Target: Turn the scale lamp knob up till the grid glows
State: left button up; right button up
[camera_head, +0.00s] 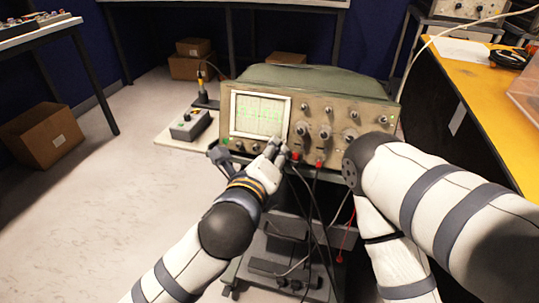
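An oscilloscope with a tan front panel (349,151) and a green top stands on a dark cart. Its screen (259,116) is pale with green trace or grid marks. Several knobs show right of the screen, one of them a dark knob (301,130). My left gripper (277,147) is at the panel's lower edge, just below the screen's lower right corner. Its fingers cover that spot, so any knob there is hidden. I cannot tell whether they touch or grip anything. My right arm folds down at the right; its gripper is out of view.
Red plugs (319,163) and dark cables hang from the panel's lower edge near my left gripper. A grey box with a probe (190,124) stands left of the oscilloscope. A yellow-topped bench (480,77) is at the right.

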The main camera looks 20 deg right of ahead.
pick_arm(q)
grip_shut()
jog(key=shift+m, duration=0.3)
jog(key=shift+w+a+r+m+g+h+p, duration=0.1)
jog(key=shift+m+g+p, duration=0.35)
jog(key=shift+m, duration=3.75)
jog(key=shift+s+d+f+m+h+p, duration=0.1)
jog(key=shift+m+p, duration=0.7)
jog(key=shift+m, duration=3.4)
jog(key=shift+w+a+r+m+g+h+p, duration=0.1)
jog(key=shift+m+g+p, duration=0.35)
jog(key=shift+m, duration=3.75)
pick_arm(e)
jog(key=w+r+t, duration=0.1)
jog(key=w+r, duration=0.3)
jog(key=shift+w+r+t, duration=0.25)
jog(key=shift+r+t, duration=0.05)
jog(key=shift+t, duration=0.1)
